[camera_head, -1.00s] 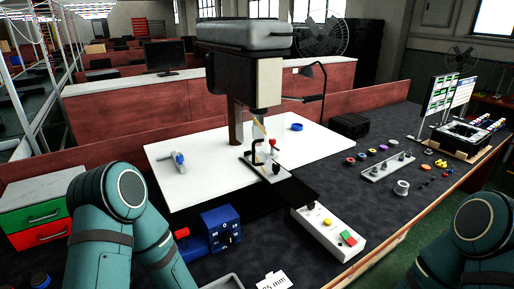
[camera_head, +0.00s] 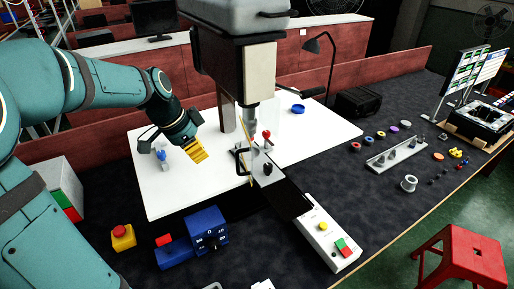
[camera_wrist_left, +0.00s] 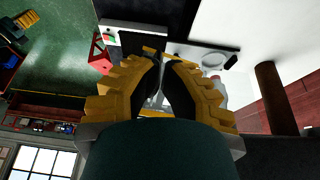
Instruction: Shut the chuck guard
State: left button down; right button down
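The drill press (camera_head: 228,62) stands on a white board. Its chuck (camera_head: 253,117) hangs below the head. The chuck guard (camera_head: 246,150) appears as a thin clear panel with yellow edging, in front and to the left of the chuck, seen at a steep angle. Its exact swing is hard to judge. My left gripper (camera_head: 199,151) has yellow ridged fingers and is left of the guard, apart from it. In the left wrist view the gripper (camera_wrist_left: 163,62) shows a gap between its fingers, with nothing visibly held. My right gripper is out of view.
A control box (camera_head: 328,235), blue switch box (camera_head: 206,232) and red emergency button (camera_head: 121,236) are in front. A lamp (camera_head: 325,45) stands behind the press.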

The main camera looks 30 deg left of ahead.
aim_at(240, 151)
pick_arm(q)
jog(key=w+d+f, duration=0.3)
jog(key=w+f, duration=0.3)
jog(key=f, duration=0.1)
jog(key=shift+d+f+p, duration=0.35)
jog(key=shift+d+f, duration=0.05)
jog(key=shift+w+d, duration=0.15)
dwell(0.4)
jog(key=shift+w+d, duration=0.15)
jog(key=shift+d, duration=0.2)
